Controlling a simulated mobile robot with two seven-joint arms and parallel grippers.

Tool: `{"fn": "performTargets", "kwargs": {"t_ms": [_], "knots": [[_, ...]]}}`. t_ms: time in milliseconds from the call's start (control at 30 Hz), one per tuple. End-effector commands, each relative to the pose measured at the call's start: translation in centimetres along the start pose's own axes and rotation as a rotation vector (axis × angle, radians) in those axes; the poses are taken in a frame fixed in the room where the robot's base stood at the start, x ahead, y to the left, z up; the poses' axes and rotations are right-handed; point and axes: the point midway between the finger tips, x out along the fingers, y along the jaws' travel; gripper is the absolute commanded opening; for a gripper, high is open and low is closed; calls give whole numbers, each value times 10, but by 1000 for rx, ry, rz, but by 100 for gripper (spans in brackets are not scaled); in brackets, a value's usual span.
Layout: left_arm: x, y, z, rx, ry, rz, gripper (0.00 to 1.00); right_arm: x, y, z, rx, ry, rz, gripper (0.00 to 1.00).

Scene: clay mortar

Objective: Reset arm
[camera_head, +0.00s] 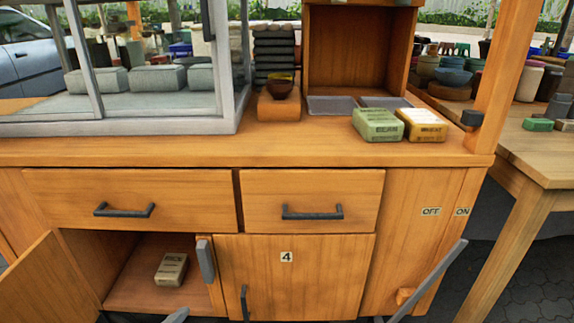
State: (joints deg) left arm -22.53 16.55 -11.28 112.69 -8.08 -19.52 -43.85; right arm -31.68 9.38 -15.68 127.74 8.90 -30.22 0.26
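Only a small grey tip, likely of my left gripper (176,316), shows at the bottom edge, in front of the open lower left compartment. A similar grey tip, likely of my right gripper (379,320), shows at the bottom edge below the door marked 4 (305,270). The fingers and most of both arms are out of the picture, so I cannot see whether they are open or shut. Neither tip visibly holds anything.
The left cabinet door (45,285) stands open; a pale packet (171,269) lies inside. A grey lever (435,275) slants below the OFF and ON labels.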

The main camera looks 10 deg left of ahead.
Motion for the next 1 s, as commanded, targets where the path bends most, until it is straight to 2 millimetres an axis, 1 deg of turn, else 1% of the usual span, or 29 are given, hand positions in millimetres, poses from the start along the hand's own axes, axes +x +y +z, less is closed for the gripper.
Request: {"fn": "performTargets", "kwargs": {"t_ms": [33, 100, 300, 433, 467, 500, 767, 1000], "knots": [[1, 20, -13, -168, 36, 16, 100, 10, -1, 13, 2, 17, -16, 43], [-5, 32, -35, -397, 77, 50, 100, 14, -5, 15, 7, 38, -37, 43], [-26, 53, -88, -960, 174, 180, 100, 24, -17, 20, 16, 90, -91, 43], [-43, 60, -118, -1271, 223, 287, 100, 28, -23, 24, 20, 118, -124, 43], [-49, 42, -121, -1249, 204, 276, 100, 18, -24, 5, 20, 107, -113, 43], [-51, 36, -121, -1239, 190, 270, 100, 15, -23, 0, 18, 98, -102, 43], [-63, 8, -118, -1217, 114, 242, 100, -2, -14, -24, 7, 52, -41, 43], [-79, -20, -114, -1195, 36, 217, 100, -24, -4, -47, -8, 1, 19, 43]]}}
